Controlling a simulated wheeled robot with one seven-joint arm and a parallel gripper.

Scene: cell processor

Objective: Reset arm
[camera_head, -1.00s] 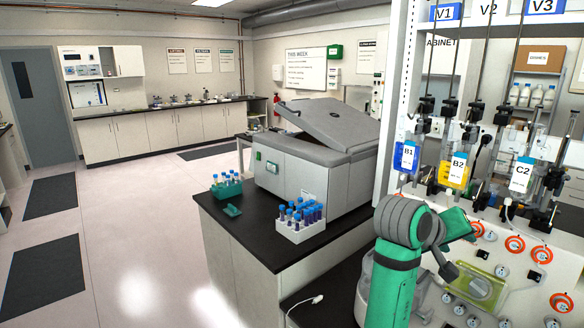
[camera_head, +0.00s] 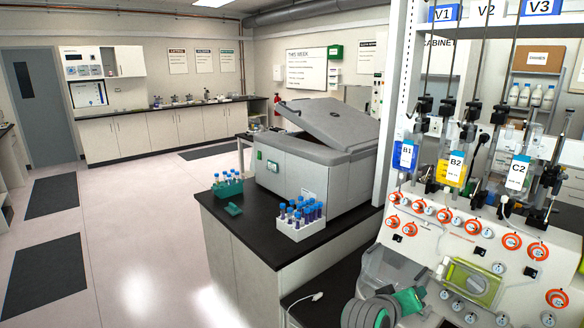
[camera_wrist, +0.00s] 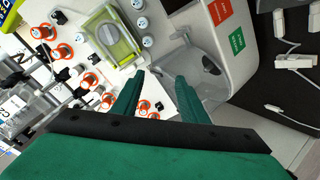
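My arm (camera_head: 370,312) shows at the bottom edge of the head view, low in front of the white cell processor panel (camera_head: 455,245). Only its grey joint and a green part show; the rest is cut off by the frame. In the wrist view my gripper (camera_wrist: 159,78) has its two green fingers apart with nothing between them. The fingers point toward the lower part of the processor, by its clear-fronted compartment (camera_wrist: 190,65) and green-framed window (camera_wrist: 118,40). I cannot tell how far the fingertips are from it.
Bags B1 (camera_head: 405,156), B2 (camera_head: 455,170) and C2 (camera_head: 517,174) hang above the panel. A centrifuge (camera_head: 300,170) with its lid raised stands on the black-topped bench, beside a white tube rack (camera_head: 296,230) and a green tube rack (camera_head: 228,190). The floor at left is clear.

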